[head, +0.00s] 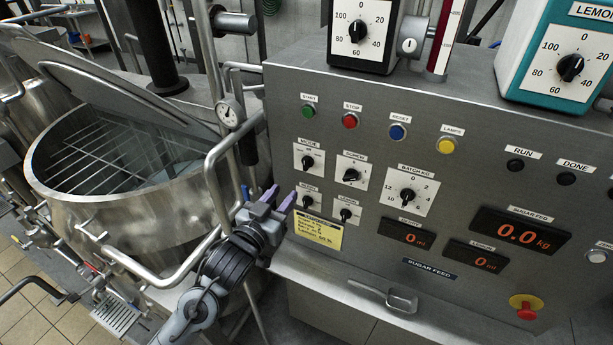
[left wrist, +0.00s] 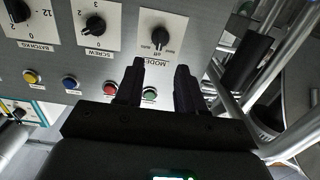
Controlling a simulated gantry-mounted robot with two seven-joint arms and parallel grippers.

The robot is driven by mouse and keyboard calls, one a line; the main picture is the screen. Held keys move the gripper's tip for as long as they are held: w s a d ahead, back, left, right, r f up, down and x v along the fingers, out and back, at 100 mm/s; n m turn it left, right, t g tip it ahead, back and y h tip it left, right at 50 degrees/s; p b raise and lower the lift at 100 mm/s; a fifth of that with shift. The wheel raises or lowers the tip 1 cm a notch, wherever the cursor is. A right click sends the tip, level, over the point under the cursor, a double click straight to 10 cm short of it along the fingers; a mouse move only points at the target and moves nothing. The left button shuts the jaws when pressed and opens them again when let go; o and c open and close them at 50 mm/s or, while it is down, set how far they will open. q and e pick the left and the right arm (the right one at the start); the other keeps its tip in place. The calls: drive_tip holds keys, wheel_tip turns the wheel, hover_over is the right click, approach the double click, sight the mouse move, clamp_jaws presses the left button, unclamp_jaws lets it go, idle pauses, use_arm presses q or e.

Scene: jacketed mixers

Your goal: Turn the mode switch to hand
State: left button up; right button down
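The mode switch (head: 308,161) is a black knob on a white plate at the left of the grey control panel. It also shows in the left wrist view (left wrist: 159,37), upside down, with small auto, off and hand marks around it. I cannot clearly read which mark it points at. My left gripper (head: 275,199) is open and empty, in front of the panel, below and to the left of the switch. In the left wrist view its two dark fingers (left wrist: 158,68) point towards the switch plate, apart from the knob. My right gripper is not in view.
The screw knob (head: 351,174) is right of the mode switch, with two smaller knobs below. Start (head: 309,111) and stop (head: 350,121) buttons sit above. A steel mixer (head: 130,215) with pipe rails stands at the left. A red emergency button (head: 526,307) is lower right.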

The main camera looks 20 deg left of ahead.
sight(305, 162)
use_arm(q)
drive_tip(key=w, duration=0.3)
drive_tip(key=w+r+p, duration=0.1)
drive_tip(key=w, duration=0.3)
drive_tip(key=w+d+p, duration=0.1)
drive_tip(key=w, duration=0.3)
drive_tip(key=shift+r, duration=0.15)
clamp_jaws()
